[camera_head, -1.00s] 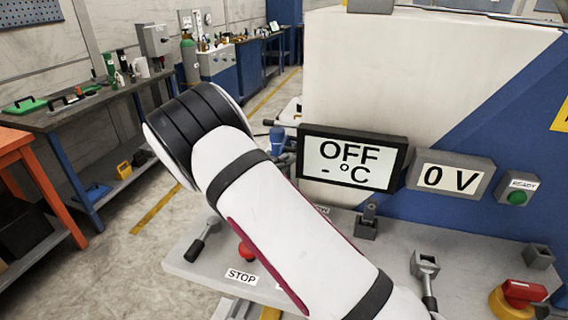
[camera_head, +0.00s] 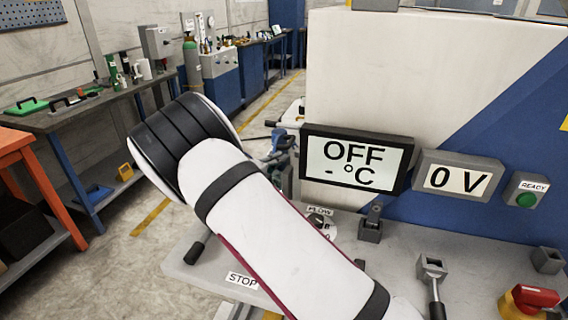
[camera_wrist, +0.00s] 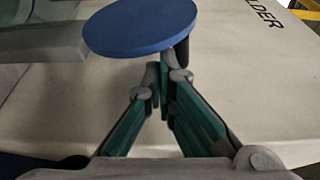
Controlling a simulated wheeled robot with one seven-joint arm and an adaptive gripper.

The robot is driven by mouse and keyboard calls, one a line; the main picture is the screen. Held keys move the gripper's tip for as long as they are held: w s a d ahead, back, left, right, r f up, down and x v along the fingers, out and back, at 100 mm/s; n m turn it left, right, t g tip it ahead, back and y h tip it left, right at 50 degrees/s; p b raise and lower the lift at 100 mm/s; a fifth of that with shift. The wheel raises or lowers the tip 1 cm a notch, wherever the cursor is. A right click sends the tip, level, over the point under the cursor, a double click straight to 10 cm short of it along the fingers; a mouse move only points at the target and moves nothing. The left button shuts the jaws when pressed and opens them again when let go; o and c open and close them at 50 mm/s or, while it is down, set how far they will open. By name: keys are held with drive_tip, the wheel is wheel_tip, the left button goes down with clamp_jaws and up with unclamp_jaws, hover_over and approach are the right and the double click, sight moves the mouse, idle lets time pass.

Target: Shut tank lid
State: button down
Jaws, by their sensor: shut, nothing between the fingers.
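A round blue disc (camera_wrist: 140,27), which looks like the tank lid, shows at the top of the wrist view above a pale machine surface. My gripper (camera_wrist: 165,75) is shut and empty, with its fingertips just below the disc's near edge. A short dark post (camera_wrist: 182,52) shows under the disc's right side, close behind the fingertips. I cannot tell whether the fingertips touch the disc. The tank opening is not clearly visible. In the head view my arm crosses the middle, and the gripper and the disc are out of sight.
A pale and blue machine (camera_head: 420,75) stands at right with an OFF display (camera_head: 355,162), a 0 V display (camera_head: 458,180) and a green READY button (camera_head: 526,199). A grey control ledge (camera_head: 455,270) carries a lever (camera_head: 434,285) and a red knob (camera_head: 535,296). A workbench (camera_head: 75,115) is at left.

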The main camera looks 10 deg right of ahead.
drive_tip(key=w+a+f+n+b, duration=0.1)
drive_tip(key=w+a+b, duration=0.2)
drive_tip(key=a, duration=0.2)
drive_tip(key=shift+f, duration=0.35)
drive_tip(key=shift+a, duration=0.2)
idle(0.6)
